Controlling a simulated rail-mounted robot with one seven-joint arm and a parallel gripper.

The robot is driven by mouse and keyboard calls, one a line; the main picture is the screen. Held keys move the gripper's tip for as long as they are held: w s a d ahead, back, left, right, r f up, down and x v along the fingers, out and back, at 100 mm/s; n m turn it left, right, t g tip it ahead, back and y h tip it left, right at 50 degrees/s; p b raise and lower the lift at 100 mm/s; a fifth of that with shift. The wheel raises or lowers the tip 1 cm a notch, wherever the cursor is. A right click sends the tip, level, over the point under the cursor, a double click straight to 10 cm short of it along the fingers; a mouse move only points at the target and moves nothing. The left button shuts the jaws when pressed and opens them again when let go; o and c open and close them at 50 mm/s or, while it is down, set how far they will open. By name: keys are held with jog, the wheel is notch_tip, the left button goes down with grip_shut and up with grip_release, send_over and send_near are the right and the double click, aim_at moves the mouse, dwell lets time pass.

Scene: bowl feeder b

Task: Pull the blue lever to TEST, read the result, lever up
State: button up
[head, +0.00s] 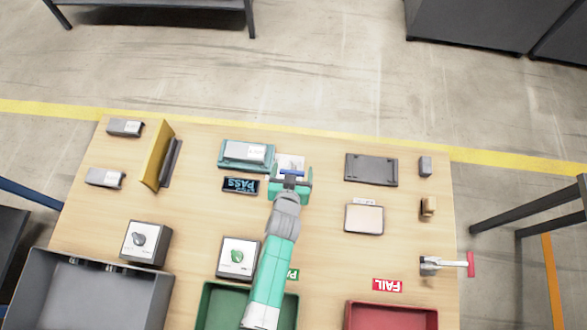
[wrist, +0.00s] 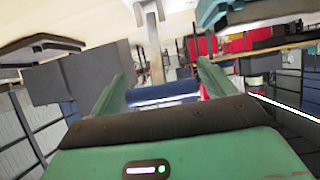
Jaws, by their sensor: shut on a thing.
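The blue lever (head: 293,172) is at the back middle of the table, in front of a white panel (head: 291,161). My gripper (head: 291,183) is at the lever. In the wrist view the lever's blue bar (wrist: 165,99) lies crosswise between the two green fingers of my gripper (wrist: 160,80), which is shut on it. The lever's markings are too small to read, so I cannot tell its setting. A dark display (head: 240,185) left of my gripper shows PASS in light blue, upside down in the head view. A teal fixture (head: 232,163) behind it holds a grey part (head: 246,152).
A green bin (head: 210,309) labelled with a partly hidden green sign and a red bin (head: 392,317) by a red FAIL sign (head: 388,285) stand at the front.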

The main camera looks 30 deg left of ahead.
jog(key=shift+s+d+f, duration=0.1)
jog(key=shift+s+f, duration=0.15)
jog(key=shift+f, duration=0.1)
jog(key=o, duration=1.3)
jog(key=shift+s, duration=0.1)
jog(key=shift+r, duration=0.15)
jog(key=shift+s+d+r+p, duration=0.1)
jog(key=shift+r+p, duration=0.2)
jog(key=shift+p, duration=0.1)
jog(key=p+v, duration=0.3)
jog(key=v, duration=0.4)
jog(key=shift+f, duration=0.2)
jog(key=shift+s, duration=0.15)
